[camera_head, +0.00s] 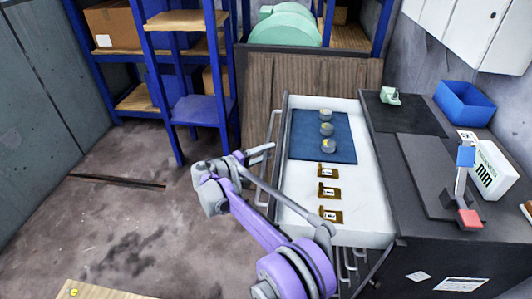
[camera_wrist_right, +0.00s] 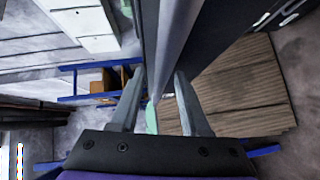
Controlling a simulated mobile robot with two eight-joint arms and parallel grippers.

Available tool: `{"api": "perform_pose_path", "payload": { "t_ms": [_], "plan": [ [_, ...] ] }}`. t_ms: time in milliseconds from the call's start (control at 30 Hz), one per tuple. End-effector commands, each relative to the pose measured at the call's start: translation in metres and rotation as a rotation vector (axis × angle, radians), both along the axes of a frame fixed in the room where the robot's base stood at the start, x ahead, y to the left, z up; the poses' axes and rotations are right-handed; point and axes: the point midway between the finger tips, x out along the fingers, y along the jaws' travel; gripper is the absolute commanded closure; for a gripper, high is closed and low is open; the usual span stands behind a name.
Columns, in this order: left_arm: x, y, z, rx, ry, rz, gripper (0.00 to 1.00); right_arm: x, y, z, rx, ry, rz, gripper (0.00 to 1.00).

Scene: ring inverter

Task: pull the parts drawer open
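The parts drawer (camera_head: 296,200) is a white tray that stands out to the left of the dark workbench. A blue mat (camera_head: 341,150) with several round grey parts and several brown brackets lie in it. A grey bar handle (camera_head: 271,130) runs along its left side. My right gripper (camera_head: 266,153) is at this handle. In the right wrist view a grey bar (camera_wrist_right: 176,35), apparently the handle, runs between the two spread fingers of the gripper (camera_wrist_right: 158,95). I cannot tell whether either finger touches it. My left gripper is not in view.
A blue bin (camera_head: 464,103), a white box (camera_head: 492,172) and a small red and blue device (camera_head: 466,200) stand on the bench top. Blue shelving (camera_head: 170,75) stands at the back. The floor (camera_head: 130,215) left of the drawer is mostly clear.

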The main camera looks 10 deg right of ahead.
Motion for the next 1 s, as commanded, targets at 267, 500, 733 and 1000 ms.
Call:
{"api": "perform_pose_path", "payload": {
  "t_ms": [267,500,733,1000],
  "plan": [
    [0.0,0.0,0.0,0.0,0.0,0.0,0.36,-0.001,0.001,0.001,0.0,0.0,0.0,0.54],
    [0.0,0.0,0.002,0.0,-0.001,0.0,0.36,-0.017,0.028,0.005,0.0,-0.001,0.003,0.54],
    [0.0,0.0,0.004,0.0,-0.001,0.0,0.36,-0.041,0.066,0.012,0.0,-0.001,0.003,0.54],
    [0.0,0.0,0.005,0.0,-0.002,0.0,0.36,-0.056,0.09,0.015,0.0,0.0,0.001,0.54]
  ]
}}
